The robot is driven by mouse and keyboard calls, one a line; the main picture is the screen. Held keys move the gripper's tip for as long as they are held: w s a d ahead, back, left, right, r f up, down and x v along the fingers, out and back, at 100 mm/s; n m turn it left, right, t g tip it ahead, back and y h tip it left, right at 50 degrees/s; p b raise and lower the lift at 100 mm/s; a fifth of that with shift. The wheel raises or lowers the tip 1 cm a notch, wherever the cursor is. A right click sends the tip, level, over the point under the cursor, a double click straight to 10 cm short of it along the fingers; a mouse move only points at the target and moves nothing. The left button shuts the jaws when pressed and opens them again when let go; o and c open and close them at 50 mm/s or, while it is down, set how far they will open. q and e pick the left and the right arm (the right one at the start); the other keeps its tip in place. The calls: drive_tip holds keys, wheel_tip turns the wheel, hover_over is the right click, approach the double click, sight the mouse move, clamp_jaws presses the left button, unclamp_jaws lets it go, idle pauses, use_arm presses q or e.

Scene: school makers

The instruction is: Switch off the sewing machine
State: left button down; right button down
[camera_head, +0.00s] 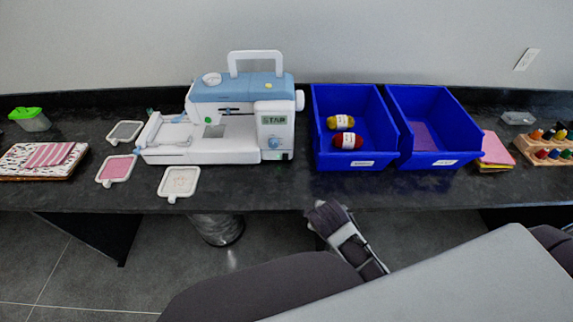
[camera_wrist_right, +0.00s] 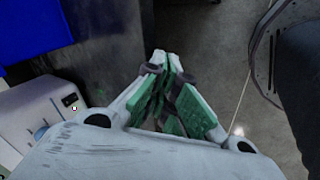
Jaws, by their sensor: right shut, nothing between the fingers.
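The white and blue sewing machine (camera_head: 220,118) stands upright on the dark table, with a greenish display (camera_head: 274,120) and a blue dial (camera_head: 274,143) on its right front. A corner of the machine also shows at lower left in the right wrist view (camera_wrist_right: 20,118). On it is a small dark switch panel (camera_wrist_right: 69,99) with a red dot beside it. My right gripper (camera_wrist_right: 170,80), with green finger pads, is shut and empty. It is apart from the machine, by the table's front edge. In the head view its fingers cannot be made out. My left gripper is not in view.
Two blue bins (camera_head: 363,164) (camera_head: 440,160) stand right of the machine; the nearer one holds yarn. Embroidery hoops (camera_head: 117,170) lie at its left. A metal bin (camera_head: 216,230) stands under the table. The table strip before the machine is mostly clear.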

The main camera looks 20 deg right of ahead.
sight(286, 159)
drive_tip(key=w+n+t, duration=0.1)
drive_tip(key=w+n, duration=0.1)
drive_tip(key=n, duration=0.1)
drive_tip(key=w+a+r+n+t+h, duration=0.1)
drive_tip(key=w+n, duration=0.1)
drive_tip(key=n, duration=0.1)
drive_tip(key=w+a+r+n+t, duration=0.1)
drive_tip(key=n, duration=0.3)
drive_tip(key=shift+w+a+h, duration=0.1)
drive_tip(key=shift+w+h, duration=0.3)
drive_tip(key=n, duration=0.1)
drive_tip(key=w+a+n+t, duration=0.1)
drive_tip(key=n, duration=0.1)
drive_tip(key=shift+w+r, duration=0.25)
drive_tip(key=shift+r, duration=0.1)
drive_tip(key=n, duration=0.1)
drive_tip(key=w+a+n, duration=0.1)
drive_tip(key=n+t, duration=0.1)
drive_tip(key=shift+w+a+r+n, duration=0.2)
drive_tip(key=shift+w+r+n, duration=0.1)
drive_tip(key=shift+n, duration=0.1)
drive_tip(key=n, duration=0.1)
drive_tip(key=w+a+n+t, duration=0.1)
drive_tip(key=n, duration=0.1)
drive_tip(key=a+n, duration=0.1)
drive_tip(key=n, duration=0.1)
drive_tip(key=shift+w+a+r+t, duration=0.15)
drive_tip(key=shift+w+r+t, duration=0.2)
drive_tip(key=shift+r+t, duration=0.05)
drive_tip(key=shift+w, duration=0.15)
